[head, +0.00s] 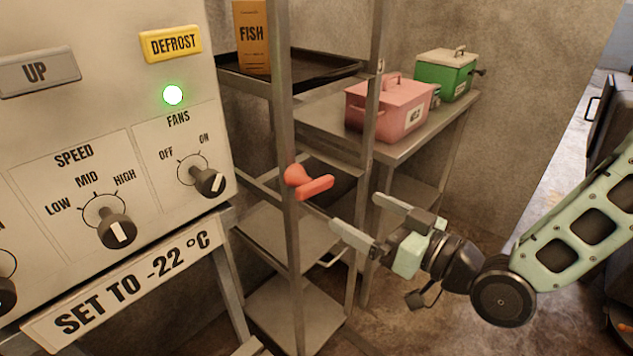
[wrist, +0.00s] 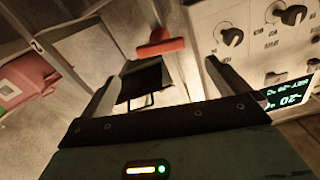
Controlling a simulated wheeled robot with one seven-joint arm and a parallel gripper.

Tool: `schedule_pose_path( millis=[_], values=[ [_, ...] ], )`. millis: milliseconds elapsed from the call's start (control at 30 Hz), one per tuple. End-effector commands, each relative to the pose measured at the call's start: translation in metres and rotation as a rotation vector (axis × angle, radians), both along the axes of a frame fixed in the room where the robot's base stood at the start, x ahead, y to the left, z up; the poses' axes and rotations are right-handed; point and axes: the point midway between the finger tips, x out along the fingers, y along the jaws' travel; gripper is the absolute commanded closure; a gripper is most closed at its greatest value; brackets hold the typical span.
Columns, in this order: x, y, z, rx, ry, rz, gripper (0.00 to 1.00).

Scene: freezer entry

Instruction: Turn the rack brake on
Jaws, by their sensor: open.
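The rack brake is a red lever handle (head: 315,188) on a round red hub, mounted on the front post of the metal rack (head: 285,120). Its handle sticks out to the right and tilts slightly upward in the head view. It also shows in the wrist view as a red bar (wrist: 160,48) beyond the fingers. My gripper (head: 362,217) is open and empty, to the right of and a little below the handle, apart from it. In the wrist view my gripper's two fingers (wrist: 167,85) are spread wide, with the handle ahead of the gap.
A control panel (head: 110,150) with knobs and a lit green lamp stands close on the left. A black tray (head: 315,68) with a FISH box (head: 252,38) is on the rack. A table (head: 430,135) behind holds a pink cooler (head: 385,108) and a green cooler (head: 443,75).

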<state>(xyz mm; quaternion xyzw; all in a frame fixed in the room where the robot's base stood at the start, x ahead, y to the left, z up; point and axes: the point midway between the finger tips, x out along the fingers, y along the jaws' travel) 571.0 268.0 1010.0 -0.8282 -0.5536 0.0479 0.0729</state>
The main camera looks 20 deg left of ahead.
Motion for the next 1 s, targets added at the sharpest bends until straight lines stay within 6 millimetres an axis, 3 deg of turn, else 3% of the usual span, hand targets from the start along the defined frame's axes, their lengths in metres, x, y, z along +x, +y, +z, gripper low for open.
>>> schedule_pose_path(
  millis=[300, 500, 700, 1000],
  values=[
    [0.025, 0.062, 0.002, 0.001, 0.001, 0.001, 0.00],
    [0.037, 0.092, 0.001, 0.001, 0.000, 0.001, 0.00],
    [0.043, 0.105, 0.000, -0.001, 0.001, 0.000, 0.00],
    [0.044, 0.106, 0.000, -0.001, 0.000, -0.001, 0.00]
  ],
)
